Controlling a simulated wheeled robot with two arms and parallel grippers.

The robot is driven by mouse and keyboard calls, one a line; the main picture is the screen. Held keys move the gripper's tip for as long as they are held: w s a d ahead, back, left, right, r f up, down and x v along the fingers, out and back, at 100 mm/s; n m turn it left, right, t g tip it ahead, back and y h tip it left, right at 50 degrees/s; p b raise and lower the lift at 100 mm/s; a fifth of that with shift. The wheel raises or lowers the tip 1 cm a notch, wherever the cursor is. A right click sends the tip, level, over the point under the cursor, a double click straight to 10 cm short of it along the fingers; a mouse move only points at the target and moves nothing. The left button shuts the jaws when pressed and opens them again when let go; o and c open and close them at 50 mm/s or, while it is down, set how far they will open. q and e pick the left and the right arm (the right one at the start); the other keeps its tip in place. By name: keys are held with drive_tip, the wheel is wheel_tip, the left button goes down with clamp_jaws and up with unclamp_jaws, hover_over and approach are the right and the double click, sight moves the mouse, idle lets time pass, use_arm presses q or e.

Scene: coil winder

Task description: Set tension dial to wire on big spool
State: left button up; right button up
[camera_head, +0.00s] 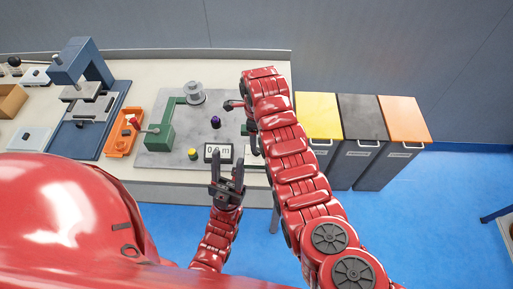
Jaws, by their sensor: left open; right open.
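A silver spool (194,92) stands at the back of a grey plate (165,159) on the bench, beside a green frame (166,121). A purple knob (215,122) stands near the plate's middle and a yellow knob (193,154) near its front. I cannot tell which is the tension dial. A small display (217,153) sits at the plate's front edge. My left gripper (228,165) is open and empty, fingers pointing up over the display's front. My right gripper (240,124) is open at the plate's right side, partly hidden by my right arm; nothing shows in it.
An orange tray (122,144) with a red-handled part lies left of the plate. A blue press (84,98) stands farther left. Bins with yellow (318,112), dark (361,114) and orange (403,117) lids stand right of the bench. My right arm covers the plate's right side.

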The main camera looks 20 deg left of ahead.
sight(257, 152)
drive_tip(key=shift+f, duration=3.1)
clamp_jaws()
